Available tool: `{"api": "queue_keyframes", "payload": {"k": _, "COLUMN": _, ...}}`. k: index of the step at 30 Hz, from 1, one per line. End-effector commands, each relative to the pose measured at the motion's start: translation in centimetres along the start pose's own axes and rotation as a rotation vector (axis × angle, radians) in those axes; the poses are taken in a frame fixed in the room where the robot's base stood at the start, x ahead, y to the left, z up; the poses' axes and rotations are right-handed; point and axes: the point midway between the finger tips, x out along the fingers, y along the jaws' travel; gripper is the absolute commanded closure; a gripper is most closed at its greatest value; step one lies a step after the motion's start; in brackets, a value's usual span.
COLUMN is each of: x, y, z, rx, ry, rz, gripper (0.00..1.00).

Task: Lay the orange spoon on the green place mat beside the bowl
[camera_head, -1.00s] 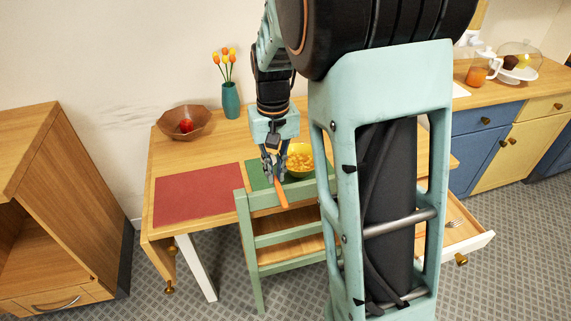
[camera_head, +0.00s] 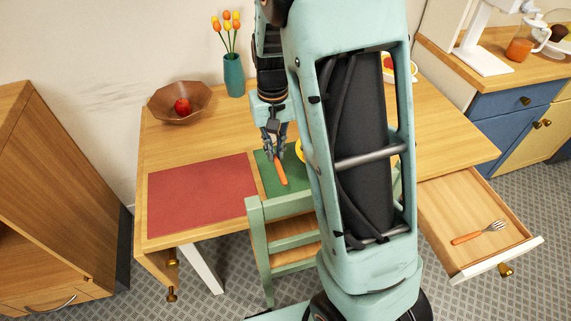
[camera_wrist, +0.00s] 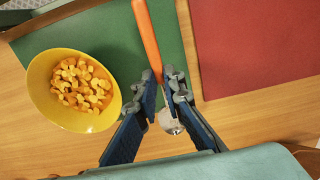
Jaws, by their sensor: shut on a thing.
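My gripper (camera_head: 273,148) is shut on the orange spoon (camera_head: 281,172). In the wrist view the spoon (camera_wrist: 149,40) runs between the blue fingers, its handle pointing away and its metal end by the fingertips. It is over the green place mat (camera_head: 265,164), near that mat's red-mat side; I cannot tell whether it touches the mat. In the wrist view the yellow bowl (camera_wrist: 40,82) of orange pieces stands left of the spoon, partly on the green mat (camera_wrist: 105,35). In the head view my arm hides most of the bowl (camera_head: 299,150).
A red place mat (camera_head: 200,195) lies on the left of the table. A wooden bowl with a red apple (camera_head: 182,106) and a teal vase (camera_head: 234,76) stand behind. A green chair (camera_head: 285,208) stands at the front. An open drawer (camera_head: 480,205) holds a fork (camera_head: 480,232).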

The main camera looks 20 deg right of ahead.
Motion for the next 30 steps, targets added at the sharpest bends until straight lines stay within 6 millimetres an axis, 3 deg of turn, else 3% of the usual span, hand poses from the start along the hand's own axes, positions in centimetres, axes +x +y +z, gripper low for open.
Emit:
{"api": "queue_keyframes", "payload": {"k": 1, "x": 1.1, "y": 0.0, "z": 0.1, "rx": 0.001, "ry": -0.004, "rz": 0.001, "gripper": 1.00}}
{"api": "queue_keyframes", "payload": {"k": 8, "x": 3.0, "y": 0.0, "z": 0.1, "rx": 0.001, "ry": -0.002, "rz": 0.000, "gripper": 1.00}}
{"api": "queue_keyframes", "payload": {"k": 15, "x": 6.1, "y": 0.1, "z": 0.1, "rx": 0.001, "ry": -0.002, "rz": 0.001, "gripper": 1.00}}
{"api": "queue_keyframes", "payload": {"k": 26, "x": 6.5, "y": 0.1, "z": 0.1, "rx": 0.001, "ry": 0.000, "rz": 0.000, "gripper": 1.00}}
{"api": "queue_keyframes", "payload": {"k": 27, "x": 6.4, "y": 0.1, "z": 0.0, "rx": 0.001, "ry": 0.000, "rz": 0.000, "gripper": 0.88}}
{"api": "queue_keyframes", "payload": {"k": 30, "x": 6.4, "y": 0.0, "z": 0.1, "rx": 0.001, "ry": 0.000, "rz": 0.000, "gripper": 0.77}}
